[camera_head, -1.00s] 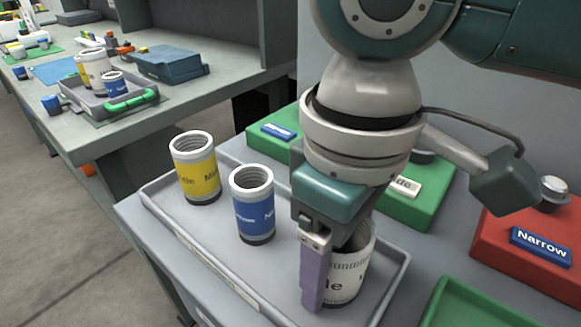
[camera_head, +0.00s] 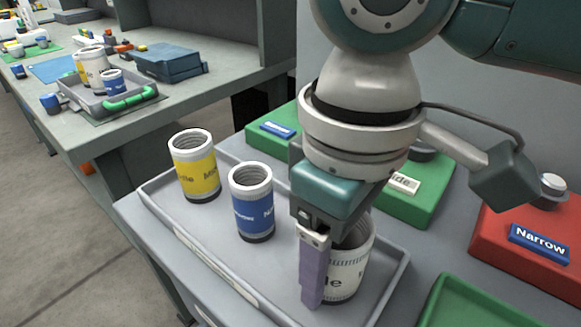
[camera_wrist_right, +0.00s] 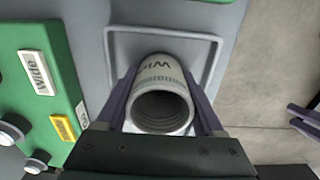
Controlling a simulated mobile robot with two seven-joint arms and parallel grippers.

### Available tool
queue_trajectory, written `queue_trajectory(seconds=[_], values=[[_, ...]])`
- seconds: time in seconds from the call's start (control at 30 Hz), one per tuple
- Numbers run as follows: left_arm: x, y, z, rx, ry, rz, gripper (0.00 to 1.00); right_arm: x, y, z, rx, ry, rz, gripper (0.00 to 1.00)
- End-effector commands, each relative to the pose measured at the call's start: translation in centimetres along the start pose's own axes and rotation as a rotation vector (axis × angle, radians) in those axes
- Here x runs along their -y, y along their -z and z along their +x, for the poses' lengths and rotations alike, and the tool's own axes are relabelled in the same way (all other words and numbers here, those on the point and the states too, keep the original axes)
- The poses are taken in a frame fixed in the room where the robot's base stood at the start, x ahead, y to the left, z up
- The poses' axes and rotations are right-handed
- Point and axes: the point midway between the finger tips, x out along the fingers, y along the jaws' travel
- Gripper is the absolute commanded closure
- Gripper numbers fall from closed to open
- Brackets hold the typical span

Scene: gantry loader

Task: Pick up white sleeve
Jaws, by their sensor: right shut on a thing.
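The white sleeve (camera_head: 347,272) stands upright at the right end of the grey tray (camera_head: 180,243) in the head view. It is a hollow cylinder with dark lettering, and it also shows in the right wrist view (camera_wrist_right: 160,75). My right gripper (camera_head: 318,285) is shut on it, pointing down. In the wrist view its two purple fingers (camera_wrist_right: 160,100) lie on either side of the sleeve. I cannot tell whether the sleeve's base touches the tray.
A blue sleeve (camera_head: 252,208) and a yellow sleeve (camera_head: 194,170) stand upright in the tray, left of my gripper. Behind are a green block (camera_head: 425,205) and a red block labelled Narrow (camera_head: 500,250). A bench (camera_head: 100,140) with another loaded tray stands at left.

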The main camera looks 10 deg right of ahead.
Motion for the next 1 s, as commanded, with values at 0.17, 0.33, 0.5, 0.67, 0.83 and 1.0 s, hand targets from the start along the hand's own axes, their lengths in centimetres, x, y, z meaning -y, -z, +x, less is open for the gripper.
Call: queue_trajectory(seconds=[0.17,0.33,0.5,0.67,0.83,1.0], values=[[0.0,0.2,-0.5,-0.001,-0.001,-0.001,0.5,-0.1,0.1,-1.6,-0.005,-0.001,0.001,1.0],[-0.1,0.5,-1.4,-0.001,-0.004,-0.005,0.5,0.0,0.2,-5.0,-0.007,-0.001,0.0,1.0],[-0.1,0.9,-2.6,-0.002,-0.007,-0.009,0.5,0.0,0.2,-9.8,-0.008,-0.001,-0.002,1.0],[-0.1,1.2,-3.5,-0.002,-0.007,-0.01,0.5,0.0,0.2,-14.4,-0.007,-0.002,-0.001,1.0],[-0.1,1.5,-4.4,-0.002,-0.007,-0.01,0.5,0.0,0.1,-18.0,-0.004,-0.002,-0.001,1.0],[0.0,1.6,-4.9,-0.002,-0.006,-0.009,0.5,-0.1,0.1,-19.7,-0.002,-0.001,0.001,1.0]])
